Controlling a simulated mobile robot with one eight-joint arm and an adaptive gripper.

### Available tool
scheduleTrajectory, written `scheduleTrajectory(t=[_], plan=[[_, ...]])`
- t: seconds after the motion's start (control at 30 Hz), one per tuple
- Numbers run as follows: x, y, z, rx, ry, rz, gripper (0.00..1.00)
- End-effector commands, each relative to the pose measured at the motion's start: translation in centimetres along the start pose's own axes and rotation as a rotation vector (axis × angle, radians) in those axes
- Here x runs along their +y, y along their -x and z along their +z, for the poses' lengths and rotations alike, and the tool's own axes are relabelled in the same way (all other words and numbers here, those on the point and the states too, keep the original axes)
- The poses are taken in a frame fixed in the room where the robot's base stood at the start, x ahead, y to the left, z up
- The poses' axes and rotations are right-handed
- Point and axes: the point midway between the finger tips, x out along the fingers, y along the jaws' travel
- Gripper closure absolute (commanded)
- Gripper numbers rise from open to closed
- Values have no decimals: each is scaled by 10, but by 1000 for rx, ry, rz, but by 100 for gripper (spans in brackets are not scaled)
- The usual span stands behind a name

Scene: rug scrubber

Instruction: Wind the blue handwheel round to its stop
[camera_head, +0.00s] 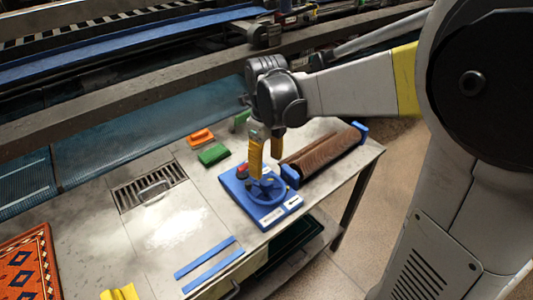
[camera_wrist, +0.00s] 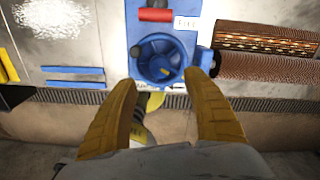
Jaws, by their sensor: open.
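The blue handwheel (camera_head: 268,199) lies flat on a blue base plate (camera_head: 232,190) near the front edge of the metal table. Its round rim and spokes also show in the wrist view (camera_wrist: 160,58), straight ahead of the fingers. My gripper (camera_head: 266,168) points down above the wheel, with its two yellow fingers spread and nothing between them. In the wrist view my gripper (camera_wrist: 161,80) has one fingertip on each side of the wheel's near part. I cannot tell whether either finger touches the rim.
A red part (camera_wrist: 156,15) sits on the plate behind the wheel. A brown roller with blue ends (camera_head: 330,152) lies close on the right. Green (camera_head: 213,154) and orange (camera_head: 200,136) brushes lie behind. Blue strips (camera_head: 208,258), a drain grate (camera_head: 150,190) and a patterned rug (camera_head: 30,268) are left.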

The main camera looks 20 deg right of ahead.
Motion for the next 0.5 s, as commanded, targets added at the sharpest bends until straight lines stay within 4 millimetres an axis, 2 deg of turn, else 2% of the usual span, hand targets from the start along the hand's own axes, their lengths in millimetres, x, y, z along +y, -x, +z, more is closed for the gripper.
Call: scheduleTrajectory(t=[0.1,0.2,0.5], plan=[[0,22,0,0,0,0,41],[0,33,0,0,0,0,41],[0,41,0,0,0,0,41]])
